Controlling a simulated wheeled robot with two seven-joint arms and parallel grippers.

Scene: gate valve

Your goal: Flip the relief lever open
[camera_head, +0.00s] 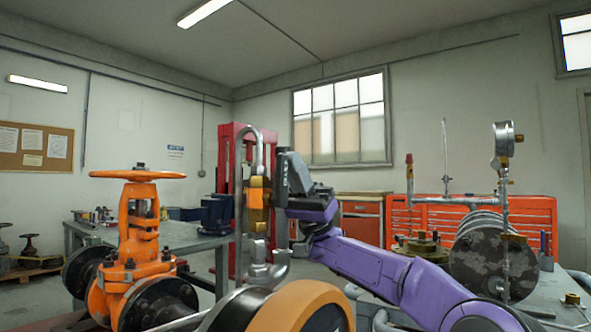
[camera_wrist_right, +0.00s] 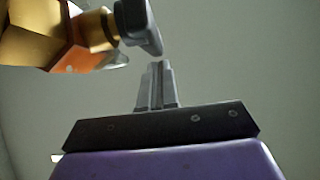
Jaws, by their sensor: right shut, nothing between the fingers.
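The relief valve (camera_head: 258,197) is an orange and brass body on the grey looped pipe, left of centre in the head view. In the right wrist view its brass and orange body (camera_wrist_right: 70,38) fills the upper left. A dark grey part (camera_wrist_right: 138,24), which looks like the relief lever, sticks out from its brass stem. My right gripper (camera_head: 280,180) is beside the valve on its right. In the wrist view its fingers (camera_wrist_right: 158,75) are shut and empty, just below the grey part with a small gap. My left gripper is out of view.
An orange gate valve with a handwheel (camera_head: 138,174) stands at the left. A large orange-rimmed wheel (camera_head: 300,308) is in front. A grey flanged vessel with a gauge (camera_head: 480,255) stands at the right. Red tool cabinets (camera_head: 525,218) are behind.

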